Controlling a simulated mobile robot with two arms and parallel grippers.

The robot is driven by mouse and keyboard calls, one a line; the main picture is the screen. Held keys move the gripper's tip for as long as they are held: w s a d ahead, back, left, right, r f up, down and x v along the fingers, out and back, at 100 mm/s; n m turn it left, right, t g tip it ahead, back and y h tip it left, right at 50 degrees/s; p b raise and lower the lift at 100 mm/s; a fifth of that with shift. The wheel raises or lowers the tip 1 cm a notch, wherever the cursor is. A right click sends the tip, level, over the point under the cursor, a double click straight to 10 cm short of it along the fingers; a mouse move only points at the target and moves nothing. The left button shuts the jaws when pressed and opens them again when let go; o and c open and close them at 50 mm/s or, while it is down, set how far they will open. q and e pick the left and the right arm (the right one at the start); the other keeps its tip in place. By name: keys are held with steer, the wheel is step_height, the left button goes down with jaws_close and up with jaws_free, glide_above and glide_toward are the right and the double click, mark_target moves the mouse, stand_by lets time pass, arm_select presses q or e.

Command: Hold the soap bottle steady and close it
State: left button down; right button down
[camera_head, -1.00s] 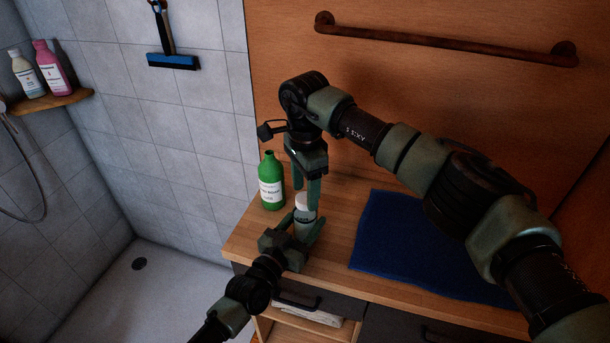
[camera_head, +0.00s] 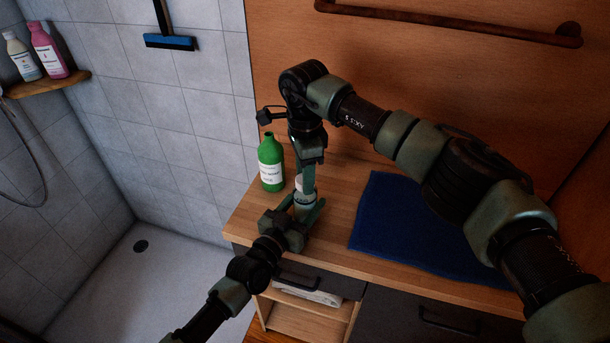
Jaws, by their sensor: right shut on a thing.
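A small pale bottle with a white top, which I take for the soap bottle (camera_head: 303,205), stands upright near the left end of the wooden counter. My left gripper (camera_head: 304,210) reaches in low from the front, with a finger on either side of the bottle's body. Whether its fingers press on the bottle is unclear. My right gripper (camera_head: 303,182) points down from above and is shut on the white cap (camera_head: 298,183) at the bottle's top. Its fingers hide much of the cap, so I cannot tell how it sits on the neck.
A green bottle (camera_head: 270,165) stands close behind, to the left on the counter (camera_head: 338,205). A dark blue towel (camera_head: 405,228) lies to the right. Below are a drawer and an open shelf. Further left are the shower floor and a corner shelf (camera_head: 48,84) with two bottles.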

steer(key=m, duration=1.2)
steer(key=shift+m, duration=0.3)
steer(key=m, duration=0.4)
steer(key=c, duration=0.8)
jaws_free()
step_height(320, 180, up, 12)
